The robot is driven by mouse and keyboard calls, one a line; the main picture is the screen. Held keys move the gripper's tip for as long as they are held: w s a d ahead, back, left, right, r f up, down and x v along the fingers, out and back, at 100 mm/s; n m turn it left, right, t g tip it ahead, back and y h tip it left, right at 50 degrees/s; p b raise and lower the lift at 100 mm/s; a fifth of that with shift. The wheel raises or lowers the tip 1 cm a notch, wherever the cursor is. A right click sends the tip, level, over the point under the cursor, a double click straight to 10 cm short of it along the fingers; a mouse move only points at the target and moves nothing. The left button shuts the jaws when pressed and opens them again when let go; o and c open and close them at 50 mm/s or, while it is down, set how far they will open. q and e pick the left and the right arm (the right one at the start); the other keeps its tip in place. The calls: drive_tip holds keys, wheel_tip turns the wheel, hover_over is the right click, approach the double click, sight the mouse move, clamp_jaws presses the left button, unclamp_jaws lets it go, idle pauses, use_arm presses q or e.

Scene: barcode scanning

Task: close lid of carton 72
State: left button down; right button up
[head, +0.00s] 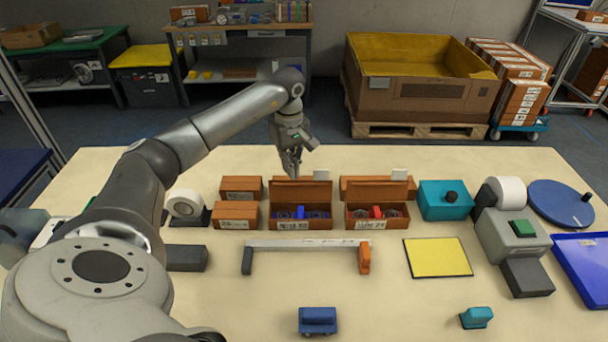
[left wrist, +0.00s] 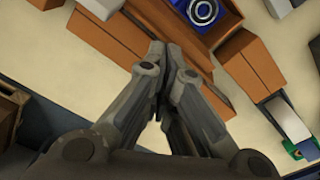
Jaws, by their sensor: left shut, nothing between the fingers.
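Two brown cartons stand open with raised lids at the middle of the table. The left one (head: 318,224) holds blue items and its lid (head: 310,191) stands up at the back. The right one (head: 356,224) holds red items and its lid (head: 360,188) is also up. I cannot read which is carton 72. My left gripper (head: 291,172) is shut and empty, at the back of the left carton's lid. In the left wrist view the fingertips (left wrist: 170,52) are over the brown lid (left wrist: 198,58), with blue items (left wrist: 182,5) beyond; contact is unclear. My right gripper is not in view.
A white tape roll (head: 184,203) stands farther left, a teal box (head: 440,205) to the right. A grey bar (head: 305,243) with end posts lies in front. A yellow mat (head: 437,257) lies front right.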

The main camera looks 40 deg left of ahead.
sight(291, 184)
use_arm(q)
drive_tip(key=shift+s+d+f+b, duration=0.25)
drive_tip(key=shift+s+f+b, duration=0.1)
drive_tip(key=shift+f, duration=0.2)
drive_tip(key=shift+s+d+f+b, duration=0.2)
drive_tip(key=shift+s+f+b, duration=0.2)
drive_tip(key=shift+f, duration=0.2)
drive_tip(key=shift+s+d+f+b, duration=0.25)
drive_tip(key=shift+s+f+b, duration=0.1)
drive_tip(key=shift+f, duration=0.2)
drive_tip(key=shift+s+d, duration=0.25)
drive_tip(key=shift+s, duration=0.1)
drive_tip(key=shift+d, duration=0.15)
drive_tip(key=shift+w+f, duration=0.2)
drive_tip(key=shift+w, duration=0.25)
drive_tip(key=shift+w+a+f, duration=0.15)
drive_tip(key=shift+w+a, duration=0.05)
drive_tip(key=shift+a, duration=0.1)
drive_tip(key=shift+s+r, duration=0.2)
drive_tip(key=shift+r, duration=0.05)
drive_tip(key=shift+w+a+r+p, duration=0.1)
drive_tip(key=shift+w+r+p, duration=0.1)
drive_tip(key=shift+r+p, duration=0.25)
wheel_tip(291, 184, up, 4)
drive_tip(key=p, duration=0.3)
drive_tip(key=shift+r, duration=0.25)
